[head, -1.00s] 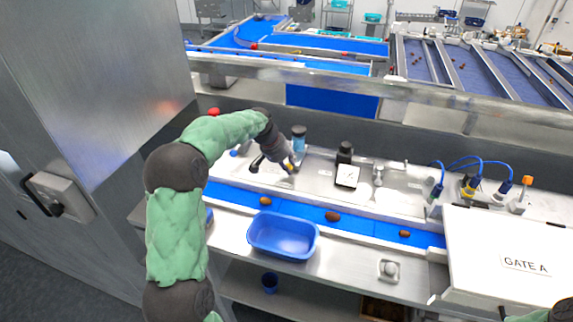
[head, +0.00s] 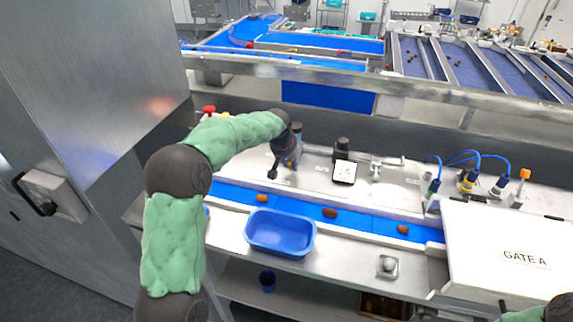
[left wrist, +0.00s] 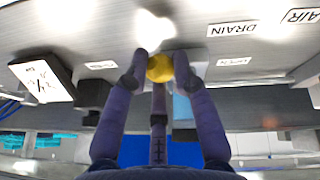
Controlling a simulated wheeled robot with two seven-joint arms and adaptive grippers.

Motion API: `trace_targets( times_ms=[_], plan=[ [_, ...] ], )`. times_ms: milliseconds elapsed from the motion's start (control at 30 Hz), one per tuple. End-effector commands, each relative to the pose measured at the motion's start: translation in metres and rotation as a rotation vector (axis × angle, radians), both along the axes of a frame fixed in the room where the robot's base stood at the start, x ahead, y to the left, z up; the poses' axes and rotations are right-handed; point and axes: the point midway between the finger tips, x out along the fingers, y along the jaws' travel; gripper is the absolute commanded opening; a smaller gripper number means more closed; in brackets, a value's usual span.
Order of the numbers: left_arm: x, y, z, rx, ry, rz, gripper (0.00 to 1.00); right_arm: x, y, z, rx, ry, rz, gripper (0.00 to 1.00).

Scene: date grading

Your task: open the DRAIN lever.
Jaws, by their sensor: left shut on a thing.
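In the left wrist view a round yellow knob (left wrist: 160,68) sits between the two fingertips of my left gripper (left wrist: 162,75), which is shut on it. A DRAIN label (left wrist: 232,29) is on the metal panel to the right of the knob. The rest of the lever is hidden behind the knob and fingers. In the head view my left gripper (head: 288,163) is at the back panel behind the blue belt, partly hidden by its own wrist. My right gripper is out of view; only a bit of the right arm shows at the lower right corner.
A blue bin (head: 252,240) stands in front of the blue belt (head: 375,225), which carries several brown dates. A black-and-white display (head: 344,171) stands right of my gripper. A white GATE A cover (head: 500,240) is at the right. A grey cabinet stands at the left.

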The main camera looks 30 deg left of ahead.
Motion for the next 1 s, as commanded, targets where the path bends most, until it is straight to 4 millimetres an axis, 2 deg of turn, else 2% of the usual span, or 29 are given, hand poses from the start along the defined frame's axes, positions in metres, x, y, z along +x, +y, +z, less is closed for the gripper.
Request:
trace_targets(
  times_ms=[500, 733, 1000],
  plan=[
    [0.024, -0.016, 0.004, 0.001, -0.018, 0.479, 0.00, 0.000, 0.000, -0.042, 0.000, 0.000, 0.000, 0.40],
    [0.035, -0.020, 0.005, 0.001, -0.016, 0.698, 0.00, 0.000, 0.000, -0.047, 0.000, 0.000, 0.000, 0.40],
    [0.047, -0.021, 0.007, -0.001, -0.014, 0.920, 0.00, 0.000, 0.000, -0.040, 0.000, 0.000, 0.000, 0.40]
  ],
)
